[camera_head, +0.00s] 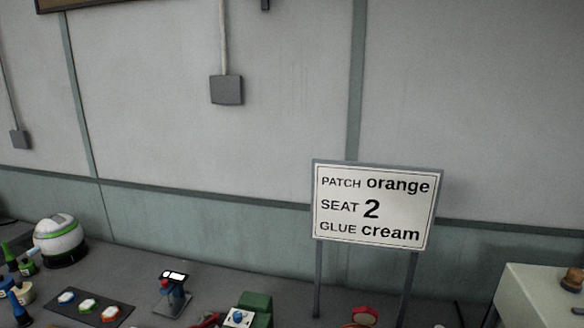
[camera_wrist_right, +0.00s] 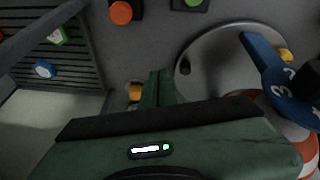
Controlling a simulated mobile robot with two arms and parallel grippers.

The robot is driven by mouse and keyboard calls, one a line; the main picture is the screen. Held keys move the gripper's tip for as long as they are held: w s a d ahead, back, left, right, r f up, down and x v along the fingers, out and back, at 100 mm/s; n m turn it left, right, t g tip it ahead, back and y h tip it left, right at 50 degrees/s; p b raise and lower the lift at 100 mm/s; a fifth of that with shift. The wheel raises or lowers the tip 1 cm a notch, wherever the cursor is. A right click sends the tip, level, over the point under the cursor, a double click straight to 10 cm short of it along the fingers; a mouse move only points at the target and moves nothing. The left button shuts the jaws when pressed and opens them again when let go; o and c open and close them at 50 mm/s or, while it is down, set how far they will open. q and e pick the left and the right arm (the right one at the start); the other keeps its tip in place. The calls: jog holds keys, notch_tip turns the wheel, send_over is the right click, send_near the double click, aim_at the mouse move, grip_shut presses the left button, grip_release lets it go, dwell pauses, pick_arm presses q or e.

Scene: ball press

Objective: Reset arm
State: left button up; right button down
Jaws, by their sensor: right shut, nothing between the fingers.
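In the wrist view my right gripper (camera_wrist_right: 158,86) shows as a green body with narrow fingers closed together, nothing between them. Its body covers the lower middle of that view. My left gripper is in neither view. The head view faces a wall and a white sign (camera_head: 372,206) on two posts, which reads "PATCH orange, SEAT 2, GLUE cream".
In the wrist view a blue numbered part (camera_wrist_right: 272,72) lies over a round grey plate (camera_wrist_right: 214,62) at the right. A slatted dark surface (camera_wrist_right: 85,55) is at the left. In the head view a dark mat (camera_head: 68,313) holds several coloured pieces, beside a white dome (camera_head: 59,236).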

jog(key=s+a+r+n+y, duration=0.1)
jog(key=s+a, duration=0.4)
jog(key=s, duration=0.4)
jog(key=s+a+r+n+y, duration=0.1)
jog(key=s+a+r, duration=0.1)
jog(key=s+a, duration=0.45)
jog(key=s+d+f+g+b, duration=0.15)
jog(key=f+b, duration=0.25)
jog(key=f, duration=1.3)
jog(key=s+f+g+b, duration=0.15)
jog(key=f+b, duration=0.25)
jog(key=f, duration=1.2)
jog(key=s+d+f+b, duration=0.1)
jog(key=s+f+b, duration=0.2)
jog(key=s+f, duration=0.5)
jog(key=s+d+f+b, duration=0.2)
jog(key=s+f, duration=0.7)
jog(key=f, duration=0.7)
jog(key=shift+s+n+b, duration=0.3)
jog(key=shift+b, duration=0.45)
